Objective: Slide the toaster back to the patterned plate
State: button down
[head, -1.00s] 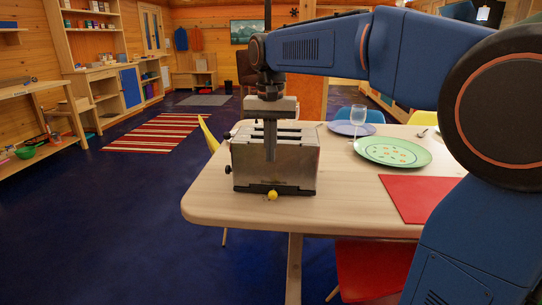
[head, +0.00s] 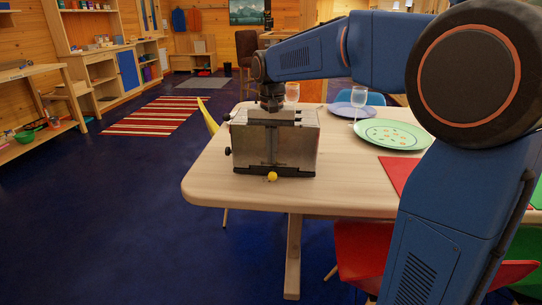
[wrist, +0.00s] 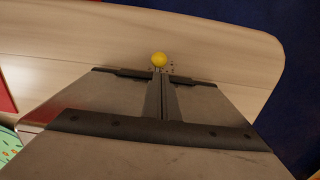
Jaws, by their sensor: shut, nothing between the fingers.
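The toaster (head: 247,150) is a grey metal box with a dark base, upright near the front left of the wooden table (head: 215,185). The patterned plate (head: 392,134) is green with coloured spots, to the right of the toaster and further back. Its edge also shows in the wrist view (wrist: 8,145).
Wine glasses (head: 358,96) and a blue plate (head: 350,109) stand further back. A red mat (head: 398,170) lies at right. Bare tabletop lies between toaster and green plate.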

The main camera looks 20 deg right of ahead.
jog(key=shift+w+d, duration=0.1)
jog(key=shift+w, duration=0.05)
jog(key=w+d, duration=0.2)
jog(key=w, duration=0.2)
jog(key=w+d, duration=0.2)
jog(key=w, duration=0.3)
jog(key=w+d, duration=0.2)
jog(key=w, duration=0.3)
jog(key=shift+w, duration=0.2)
